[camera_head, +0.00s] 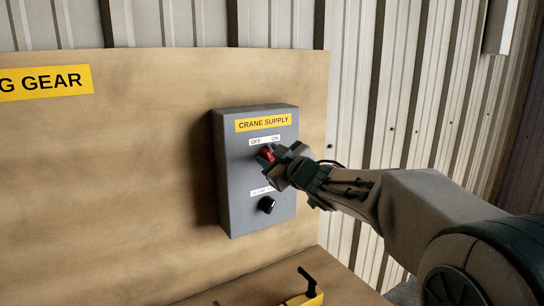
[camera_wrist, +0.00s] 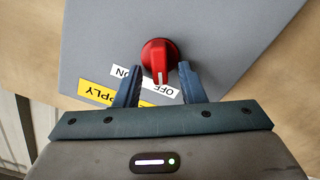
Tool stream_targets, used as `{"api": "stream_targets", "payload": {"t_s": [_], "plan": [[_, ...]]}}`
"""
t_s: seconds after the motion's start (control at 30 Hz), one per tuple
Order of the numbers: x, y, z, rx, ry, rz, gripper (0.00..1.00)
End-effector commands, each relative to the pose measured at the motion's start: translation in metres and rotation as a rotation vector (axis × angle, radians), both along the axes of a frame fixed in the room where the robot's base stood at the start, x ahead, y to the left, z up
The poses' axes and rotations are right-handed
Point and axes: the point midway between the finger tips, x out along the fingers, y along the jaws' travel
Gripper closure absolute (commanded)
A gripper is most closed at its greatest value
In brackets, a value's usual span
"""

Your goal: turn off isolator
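The isolator is a red rotary knob (camera_wrist: 159,52) on a grey box (camera_head: 230,185) labelled CRANE SUPPLY. A white OFF/ON label (camera_head: 265,141) sits above the knob. In the wrist view, where the lettering is upside down, the white pointer line on the knob points towards the OFF word. My gripper (camera_wrist: 160,67) is open, with one finger on each side of the knob's lower part in that view. Small gaps seem to show beside the fingers; contact is not clear. In the head view my gripper partly covers the red knob (camera_head: 267,154).
A black knob (camera_head: 266,205) sits lower on the same box, under a partly hidden white label. The box is on a wooden board (camera_head: 110,190) with a yellow sign (camera_head: 45,83). A yellow part with a black handle (camera_head: 307,283) stands on the ledge below.

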Motion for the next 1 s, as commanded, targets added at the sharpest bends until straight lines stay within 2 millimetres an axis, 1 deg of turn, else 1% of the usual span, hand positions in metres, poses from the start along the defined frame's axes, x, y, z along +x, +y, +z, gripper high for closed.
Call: {"api": "stream_targets", "payload": {"t_s": [0.17, 0.27, 0.6, 0.7, 0.8, 1.0], "plan": [[-0.011, -0.008, 0.000, 0.000, -0.001, -0.002, 0.64], [-0.025, -0.018, 0.000, 0.001, -0.003, -0.002, 0.64], [-0.080, -0.055, 0.001, 0.000, -0.004, -0.003, 0.64], [-0.093, -0.064, 0.000, 0.000, -0.002, -0.003, 0.64], [-0.103, -0.071, 0.001, -0.001, -0.003, -0.001, 0.64], [-0.112, -0.077, 0.000, 0.000, 0.000, -0.001, 0.64]]}}
